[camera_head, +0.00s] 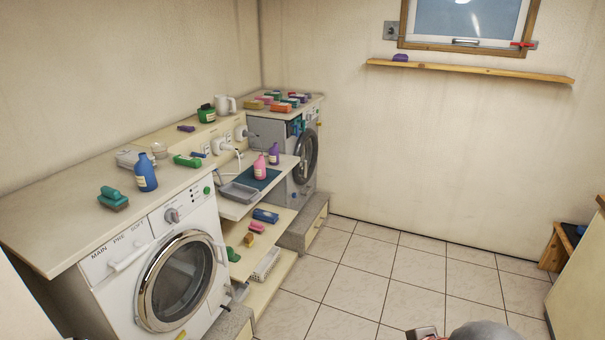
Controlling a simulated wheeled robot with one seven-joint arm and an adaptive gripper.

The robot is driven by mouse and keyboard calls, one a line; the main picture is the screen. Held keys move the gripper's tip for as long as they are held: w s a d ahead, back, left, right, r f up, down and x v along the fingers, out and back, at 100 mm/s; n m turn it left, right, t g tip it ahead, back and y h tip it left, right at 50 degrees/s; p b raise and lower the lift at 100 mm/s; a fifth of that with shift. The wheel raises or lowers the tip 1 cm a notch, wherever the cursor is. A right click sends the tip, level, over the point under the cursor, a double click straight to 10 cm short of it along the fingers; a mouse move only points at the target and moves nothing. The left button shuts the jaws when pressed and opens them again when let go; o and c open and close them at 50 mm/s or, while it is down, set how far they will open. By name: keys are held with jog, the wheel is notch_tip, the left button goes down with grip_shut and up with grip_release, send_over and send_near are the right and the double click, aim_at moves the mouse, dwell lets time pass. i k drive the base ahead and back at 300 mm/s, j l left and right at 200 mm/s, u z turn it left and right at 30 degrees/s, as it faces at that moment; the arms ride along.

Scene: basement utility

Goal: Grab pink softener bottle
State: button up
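The pink softener bottle (260,168) stands upright on a pull-out shelf (233,209) between the two washing machines. It is at the back of a dark blue mat (262,182), and a pale label shows on its front. A purple bottle (274,155) stands just behind it and to its right, seemingly apart. A grey tray (238,192) lies in front of it to the left. Parts of what seems to be my arm show at the bottom edge, right of centre. My gripper's fingers do not show, and nothing of mine is near the bottle.
The near washer (135,270) has a counter with a blue bottle (146,172) and green items. The far machine (305,160) carries several coloured blocks. Lower steps (262,222) hold small items and a white basket (266,263). The tiled floor (390,270) is clear.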

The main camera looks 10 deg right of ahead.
aim_at(259, 165)
jog(key=i+l+u, duration=0.9)
jog(key=i+l, duration=1.75)
jog(key=l, duration=0.1)
